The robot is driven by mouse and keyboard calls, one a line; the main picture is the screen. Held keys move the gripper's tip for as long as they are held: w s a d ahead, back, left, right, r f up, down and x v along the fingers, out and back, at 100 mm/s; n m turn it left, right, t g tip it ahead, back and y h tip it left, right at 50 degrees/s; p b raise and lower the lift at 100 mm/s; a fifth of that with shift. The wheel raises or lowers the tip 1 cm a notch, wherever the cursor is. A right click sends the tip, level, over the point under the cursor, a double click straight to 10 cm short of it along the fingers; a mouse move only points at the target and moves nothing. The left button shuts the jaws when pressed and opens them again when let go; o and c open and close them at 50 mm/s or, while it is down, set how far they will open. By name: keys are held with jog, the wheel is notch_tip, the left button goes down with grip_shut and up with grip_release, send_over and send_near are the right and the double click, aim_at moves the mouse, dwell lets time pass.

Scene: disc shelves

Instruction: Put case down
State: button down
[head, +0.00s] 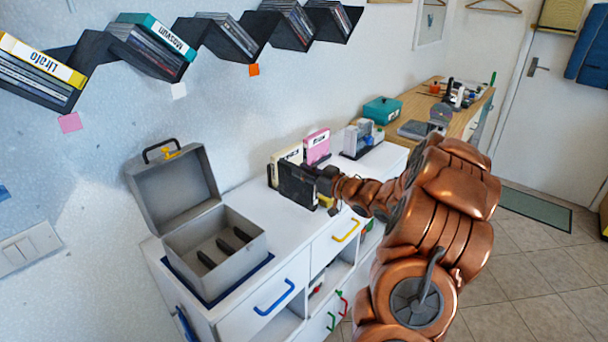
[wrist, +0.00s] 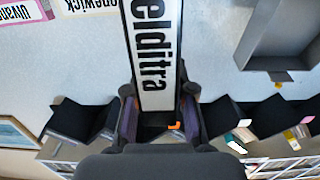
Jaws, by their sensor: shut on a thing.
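My gripper (head: 326,182) is shut on a dark disc case (head: 297,187) above or at the top of the white cabinet; I cannot tell whether the case touches the top. In the wrist view the case's white spine (wrist: 151,50), lettered "elditra", stands between the two fingers of my gripper (wrist: 158,112). A cream case (head: 289,157) and a pink case (head: 316,146) stand behind it. They also show in the wrist view as a cream spine (wrist: 88,5) and a pink-edged spine (wrist: 22,14) at the top left.
An open grey box (head: 248,246) with dark slots stands on the cabinet top (head: 268,206) at left. A holder with pale items (head: 361,138) stands to the right. Zigzag wall shelves (head: 92,50) hold several cases. A wooden desk (head: 468,112) stands beyond.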

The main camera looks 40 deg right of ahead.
jog(key=shift+w+d+f+p, duration=0.1)
jog(key=shift+w+d+p, duration=0.2)
jog(key=shift+w+d, duration=0.75)
jog(key=shift+w+f+p, duration=0.15)
jog(key=shift+f+p, duration=0.4)
jog(key=shift+f, duration=1.4)
jog(key=c, duration=1)
grip_release()
